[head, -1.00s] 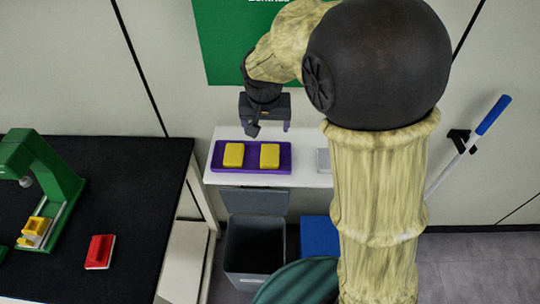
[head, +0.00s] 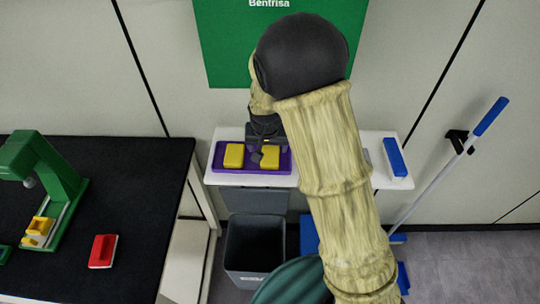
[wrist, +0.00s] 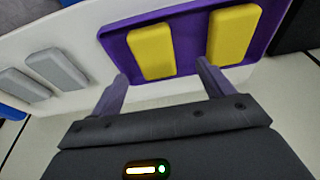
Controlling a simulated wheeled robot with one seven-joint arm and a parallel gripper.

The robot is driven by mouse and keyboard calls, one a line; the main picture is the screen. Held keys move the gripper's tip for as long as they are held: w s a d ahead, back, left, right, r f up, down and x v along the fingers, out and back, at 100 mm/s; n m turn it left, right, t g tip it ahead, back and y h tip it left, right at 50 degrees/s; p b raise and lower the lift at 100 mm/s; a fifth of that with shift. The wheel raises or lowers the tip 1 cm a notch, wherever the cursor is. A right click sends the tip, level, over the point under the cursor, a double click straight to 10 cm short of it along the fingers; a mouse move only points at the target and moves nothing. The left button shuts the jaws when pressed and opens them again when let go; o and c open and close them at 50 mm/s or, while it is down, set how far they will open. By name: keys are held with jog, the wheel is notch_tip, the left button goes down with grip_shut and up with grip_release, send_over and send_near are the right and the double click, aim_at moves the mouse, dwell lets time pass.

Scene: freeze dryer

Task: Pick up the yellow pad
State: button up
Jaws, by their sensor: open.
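Two yellow pads lie side by side on a purple tray (head: 216,166) on a white shelf. The left yellow pad (head: 234,155) is fully in view; the right yellow pad (head: 270,156) is partly covered by my gripper (head: 263,153). In the wrist view my gripper (wrist: 161,74) is open and empty. Its fingers point toward the near end of one yellow pad (wrist: 152,50), one finger to each side in the picture. The other yellow pad (wrist: 231,34) lies to the right, past the right finger. I see no contact with either pad.
Grey pads (wrist: 57,68) lie on the white shelf (wrist: 75,28) beside the tray. A blue block (head: 395,158) sits at the shelf's right end. A grey bin (head: 254,248) stands below. A black table (head: 130,190) at left holds a red block (head: 103,251) and a green device (head: 55,170).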

aim_at(270, 155)
jog(key=shift+f, duration=0.1)
jog(key=x, duration=0.1)
jog(key=p+x, duration=0.1)
jog(key=x, duration=0.2)
jog(key=shift+w+d+f+p, duration=0.15)
jog(key=shift+d+f+p, duration=0.1)
jog(key=shift+d+p, duration=0.1)
jog(key=shift+f, duration=0.2)
jog(key=shift+f, duration=0.25)
dwell(0.7)
jog(key=c, duration=1.1)
